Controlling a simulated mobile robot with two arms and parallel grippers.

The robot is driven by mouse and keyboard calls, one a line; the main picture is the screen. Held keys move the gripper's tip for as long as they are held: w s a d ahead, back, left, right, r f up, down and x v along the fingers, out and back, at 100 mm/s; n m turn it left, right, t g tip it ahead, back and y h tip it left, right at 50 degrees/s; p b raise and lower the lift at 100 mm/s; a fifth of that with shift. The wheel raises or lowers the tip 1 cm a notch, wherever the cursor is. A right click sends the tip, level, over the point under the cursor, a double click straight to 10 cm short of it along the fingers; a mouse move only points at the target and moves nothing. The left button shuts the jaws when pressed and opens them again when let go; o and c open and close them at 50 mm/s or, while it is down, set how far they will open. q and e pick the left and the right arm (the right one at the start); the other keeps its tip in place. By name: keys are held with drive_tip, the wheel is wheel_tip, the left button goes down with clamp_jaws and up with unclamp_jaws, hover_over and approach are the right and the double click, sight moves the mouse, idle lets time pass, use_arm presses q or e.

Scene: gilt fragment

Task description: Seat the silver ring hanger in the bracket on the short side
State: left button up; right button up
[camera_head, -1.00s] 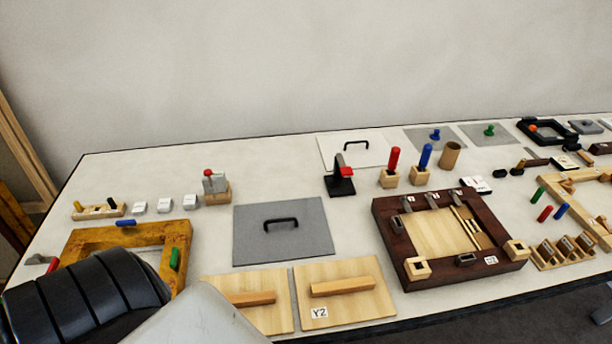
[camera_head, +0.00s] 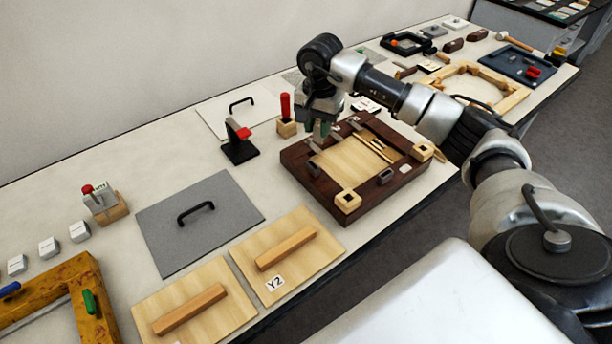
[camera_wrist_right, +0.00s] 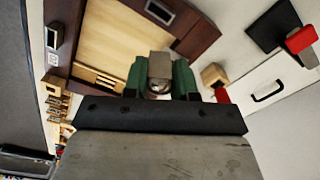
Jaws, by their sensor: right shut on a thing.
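My right gripper (camera_head: 322,130) is over the back left part of a dark brown wooden frame (camera_head: 298,157). In the right wrist view its green fingers (camera_wrist_right: 160,78) are shut on a grey metal piece (camera_wrist_right: 160,63) with a rounded end, apparently the silver ring hanger. The ring is mostly hidden between the fingers. A small dark-rimmed bracket (camera_head: 313,168) is on the frame's left, short side; it also shows in the wrist view (camera_wrist_right: 159,12). Another bracket (camera_head: 385,177) is on the front side. Whether the held piece touches the frame cannot be told. My left gripper is out of view.
A black stand with a red top (camera_head: 239,140) and a red peg in a block (camera_head: 286,115) stand just left of the frame. A grey lid (camera_head: 160,220) and wooden lids (camera_head: 300,220) lie nearer.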

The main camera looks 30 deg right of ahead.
drive_tip(key=w+d+r+m, duration=0.3)
drive_tip(key=d+r+m, duration=0.15)
drive_tip(key=d, duration=0.35)
drive_tip(key=shift+m, duration=0.55)
drive_tip(key=s+a+f+p, duration=0.1)
drive_tip(key=a+f, duration=0.1)
drive_tip(key=a, duration=0.1)
drive_tip(key=s+a+f, duration=0.2)
drive_tip(key=a, duration=0.2)
drive_tip(key=s+a+f+p, duration=0.1)
drive_tip(key=a+f, duration=0.1)
drive_tip(key=a, duration=0.1)
drive_tip(key=shift+s+a+f+p, duration=0.25)
drive_tip(key=shift+s+f+p, duration=0.1)
drive_tip(key=shift+s+f, duration=0.05)
wheel_tip(320, 180, down, 4)
drive_tip(key=shift+s+r+p, duration=0.15)
drive_tip(key=shift+p, duration=0.6)
drive_tip(key=shift+c, duration=0.3)
drive_tip(key=shift+f, duration=0.25)
drive_tip(key=o, duration=1)
drive_tip(key=shift+c, duration=0.2)
